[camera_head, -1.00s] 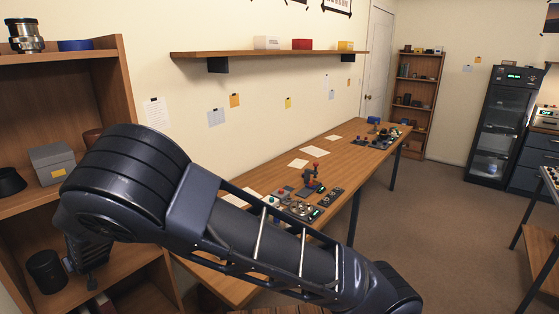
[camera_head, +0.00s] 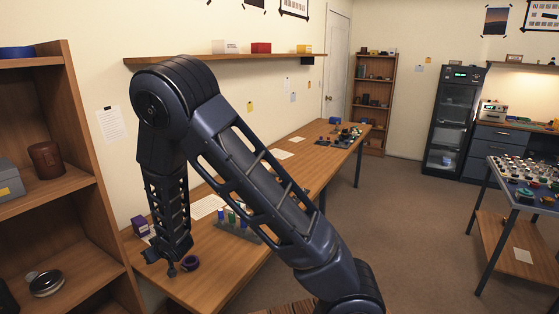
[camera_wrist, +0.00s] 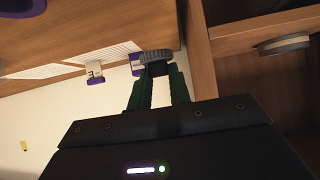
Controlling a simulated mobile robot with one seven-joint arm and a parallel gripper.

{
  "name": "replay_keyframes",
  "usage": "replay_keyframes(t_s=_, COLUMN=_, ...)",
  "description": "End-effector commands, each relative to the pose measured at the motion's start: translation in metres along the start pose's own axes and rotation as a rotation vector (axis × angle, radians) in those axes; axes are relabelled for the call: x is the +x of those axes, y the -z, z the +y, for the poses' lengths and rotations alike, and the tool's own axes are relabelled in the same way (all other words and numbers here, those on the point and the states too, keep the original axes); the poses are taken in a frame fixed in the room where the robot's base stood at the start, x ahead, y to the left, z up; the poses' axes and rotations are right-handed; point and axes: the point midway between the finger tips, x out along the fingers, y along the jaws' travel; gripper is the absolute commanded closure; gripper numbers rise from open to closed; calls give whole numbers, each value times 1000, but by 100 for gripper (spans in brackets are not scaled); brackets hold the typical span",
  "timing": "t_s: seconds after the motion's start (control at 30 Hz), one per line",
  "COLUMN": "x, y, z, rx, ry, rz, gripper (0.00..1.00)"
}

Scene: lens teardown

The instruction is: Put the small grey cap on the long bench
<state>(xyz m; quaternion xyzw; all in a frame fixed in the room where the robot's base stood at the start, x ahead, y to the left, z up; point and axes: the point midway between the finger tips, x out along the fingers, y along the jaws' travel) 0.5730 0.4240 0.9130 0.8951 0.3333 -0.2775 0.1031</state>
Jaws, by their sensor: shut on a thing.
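The small grey cap (camera_wrist: 156,56), round with a ribbed edge, is pinched between the fingertips of my gripper (camera_wrist: 158,71) in the wrist view. In the head view my gripper (camera_head: 163,262) hangs low over the near end of the long bench (camera_head: 215,287), which has a wooden top. The cap is too small and dark to make out surely there. I cannot tell how much gap lies between the cap and the bench top.
A purple ring (camera_head: 190,263) lies close beside my gripper, and a purple box (camera_head: 140,225) stands behind it. Small bottles in a rack (camera_head: 236,220) stand farther along. The shelf unit (camera_head: 92,232) is close on the left. Bare wood shows at the bench's near end.

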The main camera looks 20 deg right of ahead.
Motion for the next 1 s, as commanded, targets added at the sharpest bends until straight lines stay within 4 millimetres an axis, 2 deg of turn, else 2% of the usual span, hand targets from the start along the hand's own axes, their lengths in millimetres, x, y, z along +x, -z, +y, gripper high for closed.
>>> replay_keyframes(t_s=0.03, x=0, y=2, z=20, rx=16, ry=-23, rz=1, gripper=100)
replay_keyframes(t_s=0.37, x=7, y=17, z=131, rx=123, ry=-177, rz=3, gripper=100)
replay_keyframes(t_s=0.57, x=4, y=25, z=210, rx=199, ry=-290, rz=2, gripper=100)
replay_keyframes(t_s=0.77, x=-10, y=28, z=296, rx=283, ry=-415, rz=2, gripper=100)
replay_keyframes(t_s=1.0, x=-41, y=24, z=397, rx=384, ry=-562, rz=3, gripper=100)
